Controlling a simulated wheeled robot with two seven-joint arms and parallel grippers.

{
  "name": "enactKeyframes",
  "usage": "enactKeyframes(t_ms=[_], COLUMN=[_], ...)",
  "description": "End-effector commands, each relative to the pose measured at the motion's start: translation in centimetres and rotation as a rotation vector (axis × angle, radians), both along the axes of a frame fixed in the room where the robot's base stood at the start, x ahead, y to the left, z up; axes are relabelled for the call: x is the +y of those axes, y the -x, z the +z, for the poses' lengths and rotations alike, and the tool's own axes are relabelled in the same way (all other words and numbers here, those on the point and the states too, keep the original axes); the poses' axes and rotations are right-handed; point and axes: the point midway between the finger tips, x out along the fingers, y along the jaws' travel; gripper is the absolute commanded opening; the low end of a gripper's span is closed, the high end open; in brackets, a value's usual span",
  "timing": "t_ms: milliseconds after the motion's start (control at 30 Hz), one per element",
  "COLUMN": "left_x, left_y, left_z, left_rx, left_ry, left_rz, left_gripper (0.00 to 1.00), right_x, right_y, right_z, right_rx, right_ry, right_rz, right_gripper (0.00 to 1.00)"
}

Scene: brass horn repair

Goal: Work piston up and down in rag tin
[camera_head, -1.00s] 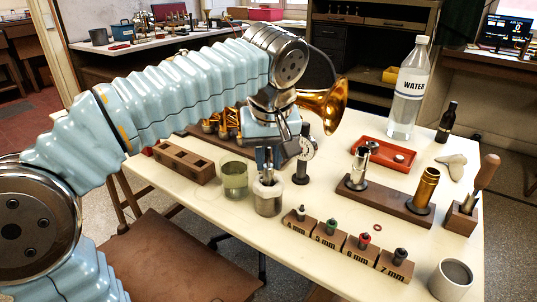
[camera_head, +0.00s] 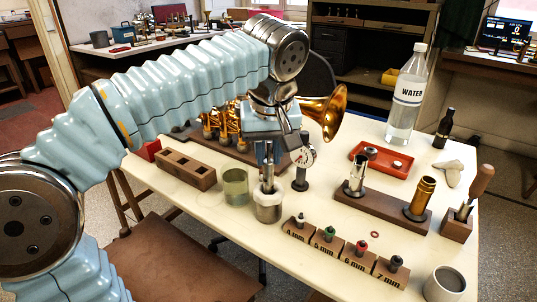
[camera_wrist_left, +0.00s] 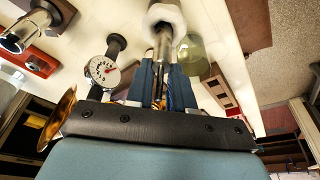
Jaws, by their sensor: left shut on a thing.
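My left gripper (camera_head: 266,160) points down over the rag tin and is shut on the piston (camera_head: 268,180), a slim metal rod. The rag tin (camera_head: 268,208) is a small metallic can with white rag around its mouth. The piston's lower end goes into the rag and is hidden there. In the left wrist view, the piston (camera_wrist_left: 162,46) runs from between the fingers (camera_wrist_left: 160,80) into the white rag ring of the tin (camera_wrist_left: 166,14). My right gripper is out of view.
A glass jar (camera_head: 235,187) stands close left of the tin, and a dial gauge (camera_head: 302,165) close right. A brass horn (camera_head: 325,112) lies behind. Labelled wooden blocks (camera_head: 352,252) sit in front. A water bottle (camera_head: 406,100) and red tray (camera_head: 384,160) are farther right.

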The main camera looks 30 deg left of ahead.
Motion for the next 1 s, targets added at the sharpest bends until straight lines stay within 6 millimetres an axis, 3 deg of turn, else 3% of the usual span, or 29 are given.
enactKeyframes(t_ms=[500,1000], left_x=[0.0,0.0], left_y=[0.0,0.0], left_z=[3.8,4.0], left_rx=[-0.001,-0.001], left_ry=[0.0,-0.001], left_rz=[-0.001,0.0], left_gripper=[0.0,0.0], right_x=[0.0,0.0], right_y=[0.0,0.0], right_z=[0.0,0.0], right_rx=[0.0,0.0], right_ry=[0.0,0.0], right_rz=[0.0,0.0], right_gripper=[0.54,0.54])
